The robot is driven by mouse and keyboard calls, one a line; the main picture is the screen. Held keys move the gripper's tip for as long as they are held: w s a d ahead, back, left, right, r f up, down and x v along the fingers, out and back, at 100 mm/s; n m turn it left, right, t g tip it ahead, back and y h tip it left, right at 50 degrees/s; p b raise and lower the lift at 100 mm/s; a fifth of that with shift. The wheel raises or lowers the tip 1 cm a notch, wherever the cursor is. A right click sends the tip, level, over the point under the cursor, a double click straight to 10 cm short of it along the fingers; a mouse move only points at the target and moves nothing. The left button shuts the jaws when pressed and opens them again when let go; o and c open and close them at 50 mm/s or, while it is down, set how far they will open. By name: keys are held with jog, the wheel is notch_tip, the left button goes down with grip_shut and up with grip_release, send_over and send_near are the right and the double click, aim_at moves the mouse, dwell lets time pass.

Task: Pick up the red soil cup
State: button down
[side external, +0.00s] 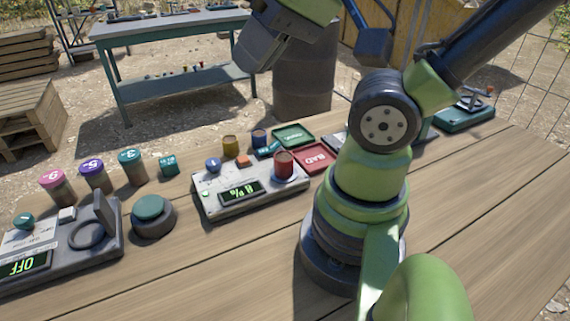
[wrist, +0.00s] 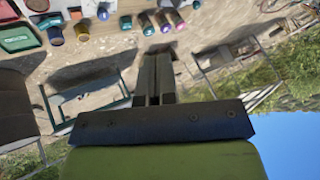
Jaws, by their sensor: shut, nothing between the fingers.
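The red soil cup (side external: 284,165) stands upright on a round blue pad at the right end of a pale meter box (side external: 215,205) with a lit green display. In the side view my gripper (side external: 258,55) is high above the table, well above and apart from the red cup. In the wrist view its two fingers (wrist: 154,80) lie close together with nothing between them. I cannot clearly pick out the red cup in the wrist view.
Near the meter are a yellow cup (side external: 230,146), a blue cup (side external: 260,138), a green tray (side external: 293,136) and a red BAD tray (side external: 315,157). Several lidded jars (side external: 95,177) stand left, beside a round teal-topped button (side external: 150,208). The table front is clear.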

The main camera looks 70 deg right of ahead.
jog(key=shift+c, duration=2.4)
grip_release()
jog(key=n+g+h, duration=0.2)
jog(key=n+g, duration=0.3)
jog(key=g, duration=0.2)
send_over(283, 159)
jog(key=f, duration=1.6)
jog(key=shift+w+f, duration=0.25)
jog(key=shift+f, duration=0.45)
jog(key=shift+s+d+f, duration=0.1)
jog(key=shift+s+f, duration=0.05)
jog(key=shift+f, duration=2.25)
jog(key=shift+s+f, duration=0.15)
jog(key=shift+f, duration=2.25)
